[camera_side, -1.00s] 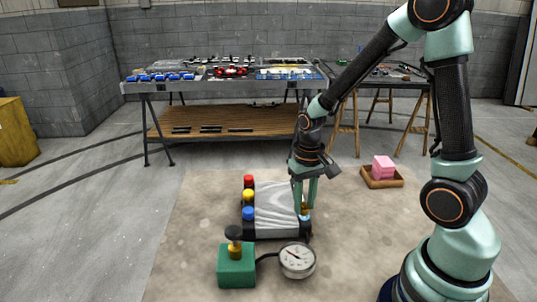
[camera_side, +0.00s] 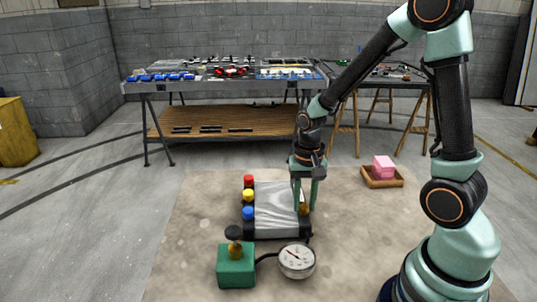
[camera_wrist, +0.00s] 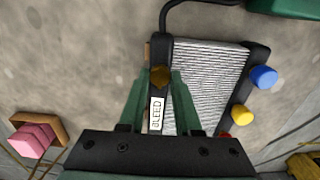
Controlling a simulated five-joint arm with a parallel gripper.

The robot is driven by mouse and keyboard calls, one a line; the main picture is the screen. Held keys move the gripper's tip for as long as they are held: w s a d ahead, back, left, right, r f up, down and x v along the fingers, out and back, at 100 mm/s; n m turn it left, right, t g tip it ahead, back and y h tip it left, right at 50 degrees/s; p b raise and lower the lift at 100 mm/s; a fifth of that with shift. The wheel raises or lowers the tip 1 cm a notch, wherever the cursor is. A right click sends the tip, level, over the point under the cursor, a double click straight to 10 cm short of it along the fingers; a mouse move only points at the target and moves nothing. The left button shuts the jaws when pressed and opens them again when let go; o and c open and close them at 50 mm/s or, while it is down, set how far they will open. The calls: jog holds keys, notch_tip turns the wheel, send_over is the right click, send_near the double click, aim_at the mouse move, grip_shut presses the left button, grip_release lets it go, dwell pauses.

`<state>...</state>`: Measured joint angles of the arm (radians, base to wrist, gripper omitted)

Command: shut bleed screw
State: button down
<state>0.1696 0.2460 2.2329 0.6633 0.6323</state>
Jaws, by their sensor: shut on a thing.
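The radiator (camera_side: 277,208), a silver finned block with black end tanks, lies on the mat. The brass bleed screw (camera_side: 305,209) is on its right-hand tank in the side view. In the wrist view the bleed screw (camera_wrist: 160,76) shows between my fingertips, beside a white "BLEED" label (camera_wrist: 157,112). My gripper (camera_side: 304,205) points down over that tank, and it also shows in the wrist view (camera_wrist: 159,80). Its green fingers are shut on the bleed screw. How far the screw is turned cannot be told.
Red, yellow and blue caps (camera_side: 248,197) line the radiator's left side. A green pump block (camera_side: 236,267) with a dark knob and a round gauge (camera_side: 297,260) stand in front, joined by a black hose. A wooden tray (camera_side: 383,182) with pink blocks lies right. The mat's left is clear.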

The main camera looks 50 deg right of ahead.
aim_at(304, 204)
jog(key=c, duration=0.6)
grip_release()
notch_tip(304, 204, up, 12)
jog(key=shift+r, duration=0.15)
jog(key=s+a+r+n+t, duration=0.4)
jog(key=a+r+n+t, duration=0.1)
jog(key=n, duration=0.4)
jog(key=shift+a+r+t, duration=0.3)
jog(key=shift+r, duration=0.05)
